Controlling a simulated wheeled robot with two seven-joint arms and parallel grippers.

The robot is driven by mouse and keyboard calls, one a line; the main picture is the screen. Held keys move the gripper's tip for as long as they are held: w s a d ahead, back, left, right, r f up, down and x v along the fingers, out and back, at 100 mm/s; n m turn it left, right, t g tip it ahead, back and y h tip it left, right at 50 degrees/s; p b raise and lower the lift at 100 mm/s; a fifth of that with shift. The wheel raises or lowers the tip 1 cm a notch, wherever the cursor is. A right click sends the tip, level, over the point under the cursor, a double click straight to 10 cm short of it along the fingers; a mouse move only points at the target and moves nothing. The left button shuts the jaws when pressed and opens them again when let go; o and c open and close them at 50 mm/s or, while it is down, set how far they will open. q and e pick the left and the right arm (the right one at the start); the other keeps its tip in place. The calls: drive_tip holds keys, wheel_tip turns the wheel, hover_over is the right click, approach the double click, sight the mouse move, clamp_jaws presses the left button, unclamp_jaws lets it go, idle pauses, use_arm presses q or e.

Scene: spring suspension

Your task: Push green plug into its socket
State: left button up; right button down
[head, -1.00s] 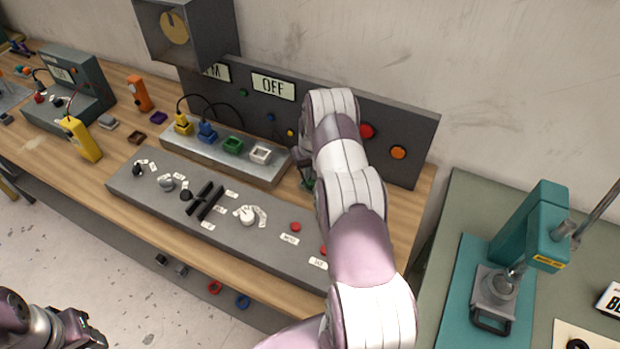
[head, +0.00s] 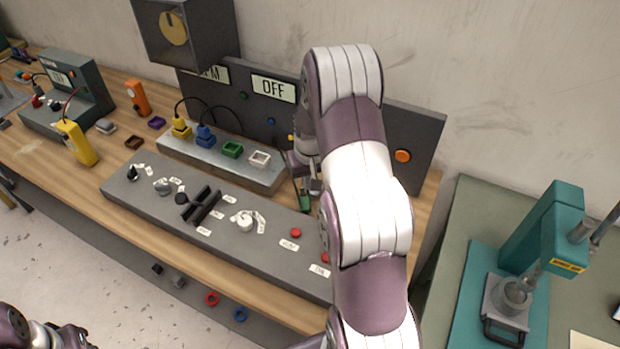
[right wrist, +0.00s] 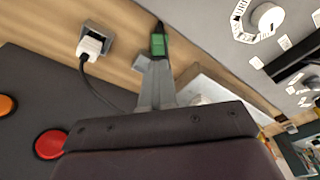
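The green plug (head: 305,201) shows at the tips of my right gripper (head: 309,184), right of the socket strip (head: 225,172). In the right wrist view the green plug (right wrist: 158,45) is at the fingertips of my right gripper (right wrist: 155,70), over bare wood. The fingers look close together. I cannot tell whether they grip the plug. The green socket (head: 232,149) on the strip is empty, left of the gripper. My left gripper (head: 75,335) is at the lower left, away from the bench, its opening unclear.
Yellow (head: 181,128) and blue (head: 206,136) plugs sit in the strip. The white socket (head: 260,158) is empty. The control console (head: 220,220) lies in front, a dark panel (head: 418,135) behind. The right wrist view shows a white plug (right wrist: 92,45) with a cord.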

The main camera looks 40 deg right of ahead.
drive_tip(key=shift+s+a+r, duration=0.55)
drive_tip(key=shift+s+a, duration=0.05)
drive_tip(key=c, duration=1.8)
unclamp_jaws()
drive_tip(key=o, duration=1.4)
